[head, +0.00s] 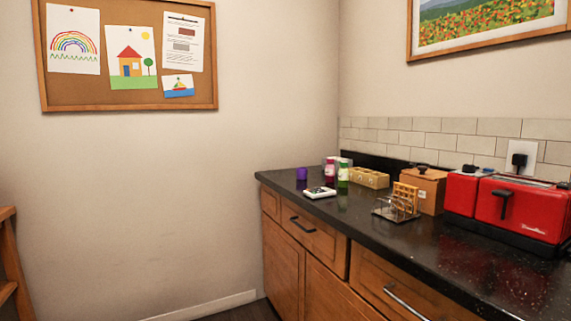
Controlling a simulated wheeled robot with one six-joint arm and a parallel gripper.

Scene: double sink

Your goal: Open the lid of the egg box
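A tan, low, long box that looks like the egg box (370,177) sits on the black countertop, near the tiled wall at the back. It is small in view. Its top shows several darker round marks, and I cannot tell for certain how its lid stands. My gripper is not in view.
Left of the box stand bottles (344,171), a purple cup (302,174) and a flat white item (319,192). To its right are a brown box (427,188), a wire rack (398,205) holding waffle-like pieces, and a red toaster (520,208). The counter's front strip (440,243) is clear.

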